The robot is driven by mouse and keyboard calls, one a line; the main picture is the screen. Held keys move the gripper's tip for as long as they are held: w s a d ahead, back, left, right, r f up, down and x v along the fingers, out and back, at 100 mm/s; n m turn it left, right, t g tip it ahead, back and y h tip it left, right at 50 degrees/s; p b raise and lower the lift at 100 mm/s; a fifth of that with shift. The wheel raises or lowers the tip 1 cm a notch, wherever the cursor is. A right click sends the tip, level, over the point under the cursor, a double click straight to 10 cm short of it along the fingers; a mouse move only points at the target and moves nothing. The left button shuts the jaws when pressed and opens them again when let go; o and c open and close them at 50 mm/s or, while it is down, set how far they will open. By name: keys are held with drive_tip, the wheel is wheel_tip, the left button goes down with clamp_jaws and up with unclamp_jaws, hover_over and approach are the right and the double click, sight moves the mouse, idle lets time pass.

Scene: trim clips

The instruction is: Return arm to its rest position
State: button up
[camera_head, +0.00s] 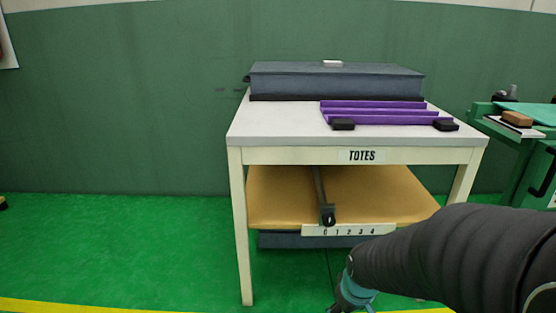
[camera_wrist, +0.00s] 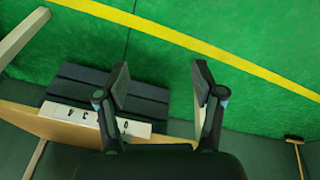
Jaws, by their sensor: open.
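My arm comes in from the lower right of the head view, wrapped in a dark ribbed sleeve. My gripper (camera_head: 345,299) is low in front of the table, partly cut off by the bottom edge of the picture. In the wrist view my gripper (camera_wrist: 160,85) has its two dark fingers spread wide with nothing between them but green floor and a dark slab behind. I cannot see that it touches anything.
A white table (camera_head: 290,125) labelled TOTES carries a grey tote (camera_head: 335,82) and a purple rack (camera_head: 385,112). Its lower tan shelf (camera_head: 275,195) has a numbered strip (camera_head: 348,230) at the front. A green bench (camera_head: 515,150) stands right.

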drive_tip(key=s+r+m+t+p, duration=0.1)
drive_tip(key=s+r, duration=0.5)
drive_tip(key=r, duration=0.6)
drive_tip(key=s+r+m+t+p, duration=0.1)
drive_tip(key=s+r+m+p, duration=0.2)
drive_tip(key=r, duration=0.9)
drive_tip(key=s+p, duration=0.2)
drive_tip(key=s, duration=0.1)
drive_tip(key=shift+m+p, duration=0.3)
drive_tip(key=shift+p, duration=0.05)
